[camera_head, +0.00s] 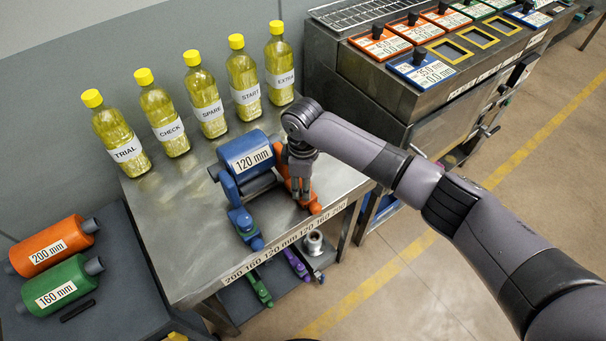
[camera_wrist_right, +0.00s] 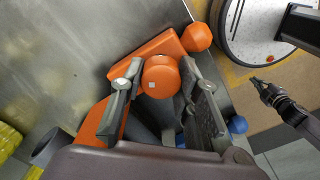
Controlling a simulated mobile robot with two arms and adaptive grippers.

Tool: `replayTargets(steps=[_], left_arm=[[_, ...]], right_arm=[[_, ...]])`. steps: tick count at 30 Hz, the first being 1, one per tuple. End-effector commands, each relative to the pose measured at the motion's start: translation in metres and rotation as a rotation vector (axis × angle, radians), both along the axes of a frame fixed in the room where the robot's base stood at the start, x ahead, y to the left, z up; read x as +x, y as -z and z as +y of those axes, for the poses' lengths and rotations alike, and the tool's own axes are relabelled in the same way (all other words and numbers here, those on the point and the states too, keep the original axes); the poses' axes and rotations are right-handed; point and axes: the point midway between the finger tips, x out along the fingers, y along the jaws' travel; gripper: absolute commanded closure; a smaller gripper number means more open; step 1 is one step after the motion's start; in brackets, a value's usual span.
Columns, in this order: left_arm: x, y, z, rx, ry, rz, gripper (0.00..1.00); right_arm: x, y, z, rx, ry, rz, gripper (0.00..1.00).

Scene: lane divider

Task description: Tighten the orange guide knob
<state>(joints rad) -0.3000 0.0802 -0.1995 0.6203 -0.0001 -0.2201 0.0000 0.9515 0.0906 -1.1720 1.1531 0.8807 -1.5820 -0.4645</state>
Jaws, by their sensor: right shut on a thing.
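The orange guide (camera_head: 309,203) stands on the steel table, to the right of the blue 120 mm roller (camera_head: 247,160). My right gripper (camera_head: 301,190) reaches down over it and covers most of it in the head view. In the right wrist view, the round orange guide knob (camera_wrist_right: 160,76), with a small pale square mark, sits between the two fingers of my right gripper (camera_wrist_right: 158,88), which is shut on it. An orange ball end (camera_wrist_right: 198,36) of the guide shows just beyond. My left gripper is not in view.
A blue guide (camera_head: 244,222) stands left of the orange one. Several labelled yellow-capped bottles (camera_head: 203,98) line the table's back. Orange (camera_head: 52,245) and green (camera_head: 60,285) rollers lie on a dark side table. A steel cabinet (camera_head: 385,95) is at right. The table's left front (camera_head: 190,250) is clear.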

Motion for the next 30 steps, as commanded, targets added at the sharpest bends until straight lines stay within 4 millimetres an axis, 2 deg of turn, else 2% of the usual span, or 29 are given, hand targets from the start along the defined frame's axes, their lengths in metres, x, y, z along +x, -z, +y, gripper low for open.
replayTargets(steps=[1, 12, 21, 30], left_arm=[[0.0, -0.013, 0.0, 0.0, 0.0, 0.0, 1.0], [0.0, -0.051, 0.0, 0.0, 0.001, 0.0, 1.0], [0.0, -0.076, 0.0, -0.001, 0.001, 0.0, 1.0], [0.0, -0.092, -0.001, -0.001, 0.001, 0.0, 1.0]], right_arm=[[-0.001, -0.007, 0.001, 0.001, 0.045, 0.004, 0.98], [0.001, -0.005, 0.0, 0.0, 0.397, 0.003, 0.98], [0.002, -0.005, 0.0, 0.0, 0.678, 0.001, 0.98], [0.003, -0.004, -0.001, 0.001, 0.905, -0.001, 0.98]])
